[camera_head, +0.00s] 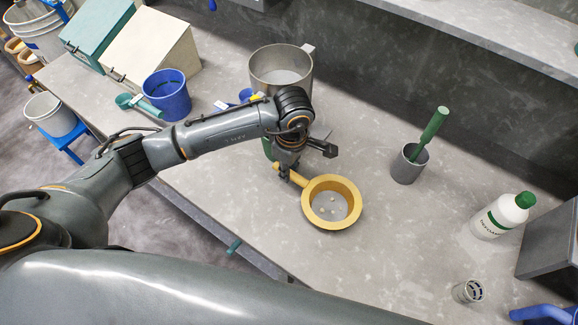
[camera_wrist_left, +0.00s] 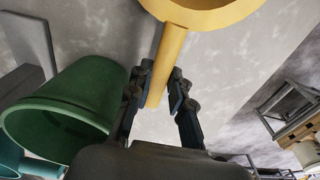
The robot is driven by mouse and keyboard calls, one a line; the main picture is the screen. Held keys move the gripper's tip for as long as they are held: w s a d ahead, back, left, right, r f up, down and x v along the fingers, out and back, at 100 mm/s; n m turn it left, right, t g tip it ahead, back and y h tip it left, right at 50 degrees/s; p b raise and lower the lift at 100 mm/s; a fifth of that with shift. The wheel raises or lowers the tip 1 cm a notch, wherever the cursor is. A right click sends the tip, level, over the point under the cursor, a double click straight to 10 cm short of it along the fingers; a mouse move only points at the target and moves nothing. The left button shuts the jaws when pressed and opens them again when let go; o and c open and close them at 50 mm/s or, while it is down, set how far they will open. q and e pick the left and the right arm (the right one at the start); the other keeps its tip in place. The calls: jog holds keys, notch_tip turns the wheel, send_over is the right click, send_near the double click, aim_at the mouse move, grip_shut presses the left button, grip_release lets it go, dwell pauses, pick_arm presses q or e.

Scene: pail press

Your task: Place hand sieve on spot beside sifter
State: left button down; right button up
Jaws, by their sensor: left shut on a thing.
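The yellow hand sieve (camera_head: 318,215) has a round rim, a grey mesh bottom with a few small pale lumps in it, and a short handle. It is over the middle of the grey worktop; I cannot tell whether it touches it. My left gripper (camera_head: 287,172) is shut on the handle. In the left wrist view the handle of the sieve (camera_wrist_left: 200,14) runs between the two fingers of the gripper (camera_wrist_left: 160,88). A large steel cylinder with a side tab (camera_head: 281,72), possibly the sifter, stands behind my left wrist. My right gripper is not in view.
A green pail (camera_wrist_left: 60,110) is close beside my left gripper. A blue pail (camera_head: 167,95) stands at left, a grey cup with a green-handled tool (camera_head: 408,165) at right. A white bottle (camera_head: 497,217) and small metal cylinder (camera_head: 467,291) are farther right.

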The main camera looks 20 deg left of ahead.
pick_arm(q)
jog(key=shift+f, duration=0.15)
jog(key=c, duration=1.2)
grip_release()
notch_tip(320, 180, up, 12)
jog(key=b, duration=0.3)
jog(key=shift+d+r+b, duration=0.2)
jog(key=shift+b, duration=0.2)
